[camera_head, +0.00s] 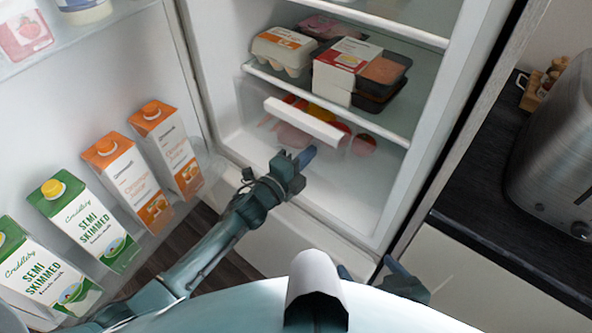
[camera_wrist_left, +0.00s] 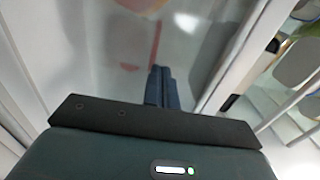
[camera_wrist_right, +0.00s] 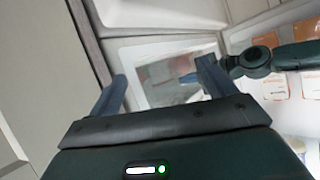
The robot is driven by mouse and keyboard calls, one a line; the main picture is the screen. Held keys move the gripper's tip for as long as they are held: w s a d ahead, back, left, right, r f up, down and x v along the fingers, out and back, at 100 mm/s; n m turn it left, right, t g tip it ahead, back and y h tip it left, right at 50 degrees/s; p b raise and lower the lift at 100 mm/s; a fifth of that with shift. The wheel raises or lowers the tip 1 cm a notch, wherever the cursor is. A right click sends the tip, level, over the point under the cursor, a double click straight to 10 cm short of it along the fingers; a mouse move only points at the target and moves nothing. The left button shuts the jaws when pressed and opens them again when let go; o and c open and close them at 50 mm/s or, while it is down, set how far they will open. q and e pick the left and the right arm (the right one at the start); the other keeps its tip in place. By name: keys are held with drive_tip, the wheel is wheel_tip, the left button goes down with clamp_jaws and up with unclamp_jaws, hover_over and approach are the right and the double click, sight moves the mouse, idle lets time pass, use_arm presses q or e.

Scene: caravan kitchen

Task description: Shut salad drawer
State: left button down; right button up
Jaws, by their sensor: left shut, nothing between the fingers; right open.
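The salad drawer is a clear bin low in the fridge, with a white handle strip (camera_head: 304,122) along its front and red and orange produce showing through. It sits below the lowest shelf; I cannot tell exactly how far out it stands. My left gripper (camera_head: 306,156) is shut and empty, just in front of the drawer front, below the handle. In the left wrist view its closed fingers (camera_wrist_left: 161,86) point at the clear front; contact cannot be told. My right gripper (camera_head: 368,269) is open and empty, low in front of the fridge; its spread fingers also show in the right wrist view (camera_wrist_right: 163,84).
The open fridge door on the left holds orange juice cartons (camera_head: 168,150) and green milk cartons (camera_head: 83,218). The shelf (camera_head: 275,79) above the drawer carries an egg box (camera_head: 283,50) and food packs. A counter with a toaster (camera_head: 560,150) stands at the right.

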use_arm(q)
drive_tip(key=b+x, duration=0.1)
drive_tip(key=x, duration=0.2)
drive_tip(key=shift+w+f, duration=0.1)
drive_tip(key=shift+w+d+r, duration=0.15)
drive_tip(key=shift+w+r, duration=0.05)
drive_tip(key=shift+r, duration=0.2)
